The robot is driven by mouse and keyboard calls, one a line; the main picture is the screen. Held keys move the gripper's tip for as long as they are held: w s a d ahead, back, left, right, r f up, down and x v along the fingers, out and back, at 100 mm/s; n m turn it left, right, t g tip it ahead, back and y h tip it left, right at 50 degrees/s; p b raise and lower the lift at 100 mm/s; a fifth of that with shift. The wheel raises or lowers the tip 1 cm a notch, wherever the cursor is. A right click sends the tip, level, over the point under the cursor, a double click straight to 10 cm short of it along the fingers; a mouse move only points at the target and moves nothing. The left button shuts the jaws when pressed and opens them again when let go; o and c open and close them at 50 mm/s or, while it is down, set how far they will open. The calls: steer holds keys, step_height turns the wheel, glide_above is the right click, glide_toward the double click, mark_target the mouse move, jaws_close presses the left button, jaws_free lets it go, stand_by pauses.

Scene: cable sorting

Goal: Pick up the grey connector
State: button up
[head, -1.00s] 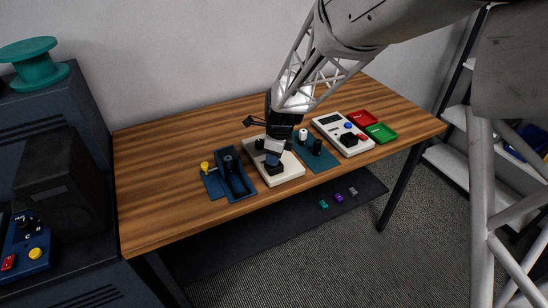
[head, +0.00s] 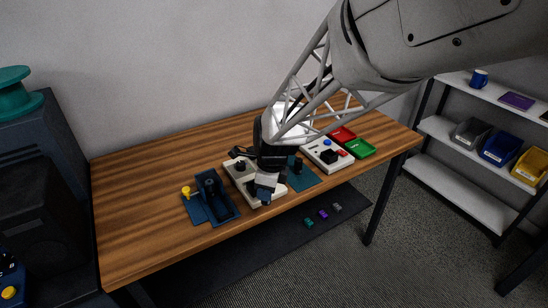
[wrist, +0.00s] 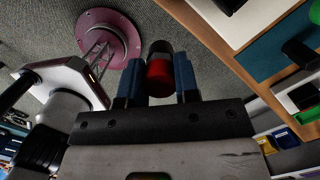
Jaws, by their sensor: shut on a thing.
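A small grey connector (head: 336,207) lies on the dark surface below the table, at the right end of a short row with a purple connector (head: 323,214) and a teal connector (head: 308,222). My gripper (head: 262,196) is near the table's front edge, in front of the cream board, up and to the left of the grey connector and apart from it. In the wrist view its blue fingers (wrist: 171,78) are shut on a red piece with a dark and grey end (wrist: 159,70). That piece cannot be made out in the head view.
On the wooden table (head: 140,200) are a blue fixture (head: 222,206), a cream board (head: 240,178), a white panel (head: 313,149), a red tray (head: 343,134) and a green tray (head: 361,150). A shelf with bins (head: 500,146) stands at right. The table's left part is clear.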

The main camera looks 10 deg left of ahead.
steer(key=shift+s+d+r, duration=0.1)
steer(key=shift+s+d, duration=0.45)
steer(key=shift+s, duration=0.3)
steer(key=shift+s+d+r, duration=0.1)
steer(key=shift+s+d, duration=0.4)
steer(key=shift+s, duration=0.3)
steer(key=shift+s+d+r, duration=0.1)
steer(key=shift+s+d, duration=0.45)
steer(key=shift+s, duration=0.3)
steer(key=w+d+f+n+g, duration=0.1)
steer(key=w+d+f+n, duration=0.2)
steer(key=w+d+n, duration=0.5)
steer(key=w+d, duration=0.1)
steer(key=d, duration=0.1)
steer(key=shift+d+h, duration=0.3)
steer(key=shift+d, duration=0.1)
steer(key=shift+w, duration=0.2)
steer(key=w+a, duration=0.1)
steer(key=w, duration=0.4)
steer(key=w+a+f, duration=0.1)
steer(key=w+a, duration=0.1)
steer(key=w, duration=0.3)
steer(key=w+a, duration=0.2)
steer(key=w, duration=0.3)
steer(key=shift+a+f, duration=0.25)
steer(key=shift+f, duration=0.05)
steer(key=shift+s+f, duration=0.1)
steer(key=shift+f, duration=1.7)
